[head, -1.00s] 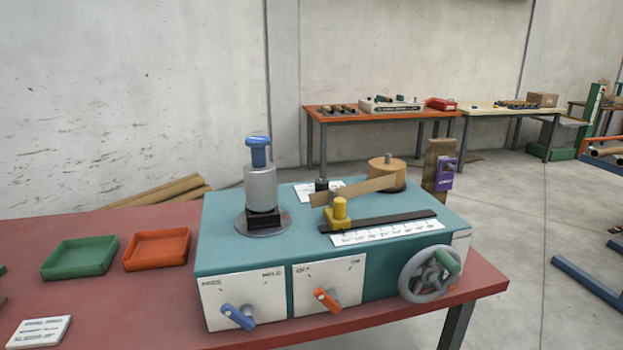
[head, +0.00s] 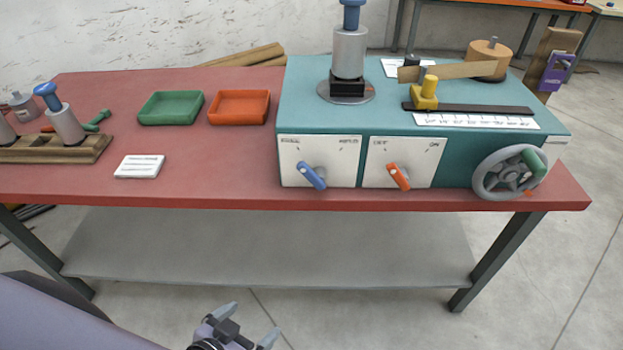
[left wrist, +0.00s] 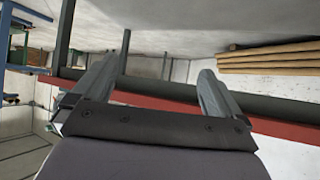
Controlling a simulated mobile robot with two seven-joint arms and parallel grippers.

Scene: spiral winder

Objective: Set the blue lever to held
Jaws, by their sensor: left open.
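The blue lever (head: 312,176) is on the left white panel (head: 319,150) on the front of the teal winder box (head: 470,147). Its handle slants from upper left to lower right. The panel has a label at each upper corner; the words are too blurred to read surely now. My left gripper (head: 249,325) is open and empty, low at the bottom of the head view, in front of the table and well below the lever. Its two spread fingers also show in the left wrist view (left wrist: 165,85), with nothing between them. My right gripper is out of view.
An orange lever (head: 398,177) is on the panel to the right, and a grey handwheel (head: 510,173) is at the box's right end. The red table (head: 220,180) overhangs a grey lower shelf (head: 270,245). Green (head: 170,107) and orange (head: 239,106) trays stand left of the box.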

